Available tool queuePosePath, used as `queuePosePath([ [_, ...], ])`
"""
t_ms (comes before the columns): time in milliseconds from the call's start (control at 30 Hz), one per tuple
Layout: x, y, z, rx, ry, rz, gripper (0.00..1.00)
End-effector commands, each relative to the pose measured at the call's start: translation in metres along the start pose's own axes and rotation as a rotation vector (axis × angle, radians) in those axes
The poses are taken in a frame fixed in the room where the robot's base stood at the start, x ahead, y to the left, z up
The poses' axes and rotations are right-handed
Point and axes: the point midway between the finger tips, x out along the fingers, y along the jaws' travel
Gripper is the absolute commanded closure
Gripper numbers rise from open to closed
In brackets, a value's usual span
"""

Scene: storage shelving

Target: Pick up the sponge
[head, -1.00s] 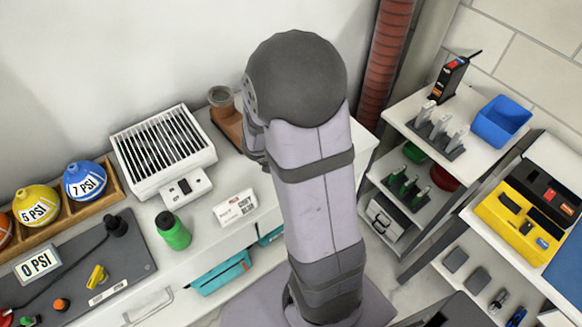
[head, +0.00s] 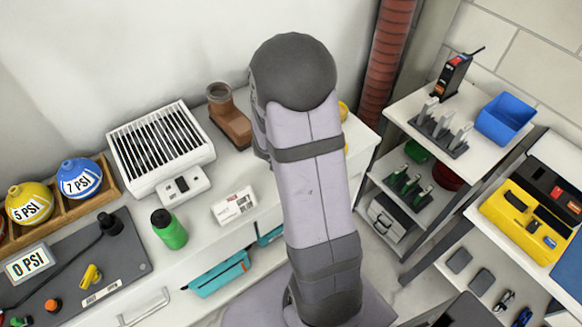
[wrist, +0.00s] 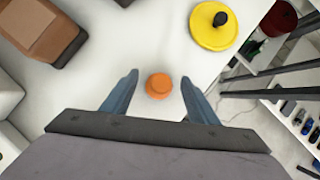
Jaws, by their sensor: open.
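My gripper (wrist: 159,80) is open in the wrist view, its two blue-grey fingers spread apart. A small round orange object (wrist: 159,87) shows between the fingertips on the white tabletop. It may be the sponge, but I cannot tell for sure; no other clear sponge is in view. No contact between the fingers and it is visible. In the head view my arm hides the gripper and this object.
A brown boot (head: 229,117) is on the same top, left of the gripper in the wrist view (wrist: 45,30). A yellow disc with a black knob (wrist: 214,25) lies at upper right. The table edge and shelving (head: 440,140) are to the right. White surface surrounds the orange object.

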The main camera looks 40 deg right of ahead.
Motion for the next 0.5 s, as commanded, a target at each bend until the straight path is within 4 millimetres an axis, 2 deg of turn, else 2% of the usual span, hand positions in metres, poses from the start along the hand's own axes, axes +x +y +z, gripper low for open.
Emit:
queuePosePath([
  [100, 0.0060, -0.0001, 0.0000, 0.000, 0.000, 0.000, 0.46],
  [300, 0.0054, 0.0000, 0.0005, 0.000, 0.000, 0.000, 0.46],
  [333, 0.0054, 0.0000, 0.0004, 0.000, 0.000, 0.000, 0.48],
  [500, 0.0053, 0.0000, 0.0003, 0.000, 0.000, 0.000, 0.88],
])
